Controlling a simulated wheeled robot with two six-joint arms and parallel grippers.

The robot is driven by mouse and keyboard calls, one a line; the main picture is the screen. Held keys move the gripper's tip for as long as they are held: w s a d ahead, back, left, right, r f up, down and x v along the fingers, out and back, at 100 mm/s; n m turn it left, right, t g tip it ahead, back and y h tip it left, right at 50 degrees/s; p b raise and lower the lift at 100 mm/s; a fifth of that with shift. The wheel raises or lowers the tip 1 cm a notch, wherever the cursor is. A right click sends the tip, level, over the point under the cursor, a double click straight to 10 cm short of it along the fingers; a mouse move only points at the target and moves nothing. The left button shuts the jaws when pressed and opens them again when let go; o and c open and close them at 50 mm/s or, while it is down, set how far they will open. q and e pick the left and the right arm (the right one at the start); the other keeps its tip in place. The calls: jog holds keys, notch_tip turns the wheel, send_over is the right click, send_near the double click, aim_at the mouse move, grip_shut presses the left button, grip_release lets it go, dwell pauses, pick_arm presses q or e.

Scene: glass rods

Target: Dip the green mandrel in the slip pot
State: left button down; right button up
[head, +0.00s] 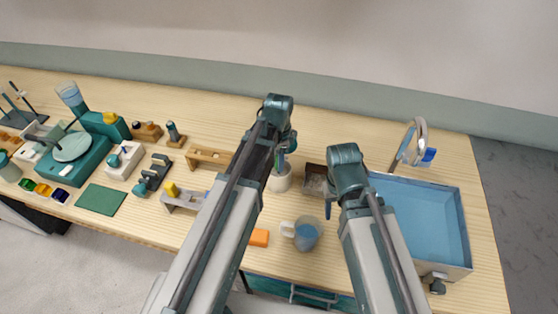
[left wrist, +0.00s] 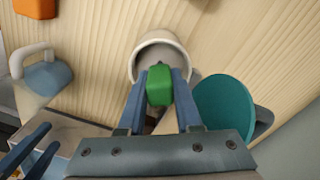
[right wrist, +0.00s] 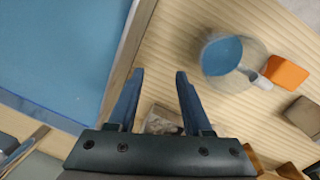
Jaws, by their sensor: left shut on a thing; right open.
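My left gripper (left wrist: 159,74) is shut on the green mandrel (left wrist: 159,88), whose green block end shows between the fingers. It is at the mouth of the white slip pot (left wrist: 143,62). The pot (head: 280,183) stands on the table under my left gripper (head: 283,155) in the head view. The mandrel's lower part is hidden, so I cannot tell how deep it reaches into the pot. My right gripper (right wrist: 159,73) is open and empty, above the table between the blue basin and a clear mug.
The blue-lined basin (head: 418,215) is at the right. A clear mug with blue contents (head: 306,236) and an orange block (head: 259,238) are near the front edge. A teal disc (left wrist: 222,108) is close beside the pot. A small gritty box (head: 315,182) stands right of the pot.

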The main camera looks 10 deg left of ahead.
pick_arm(q)
jog(key=shift+r+p, duration=5.35)
jog(key=shift+r, duration=0.15)
notch_tip(320, 180, up, 5)
jog(key=p, duration=0.5)
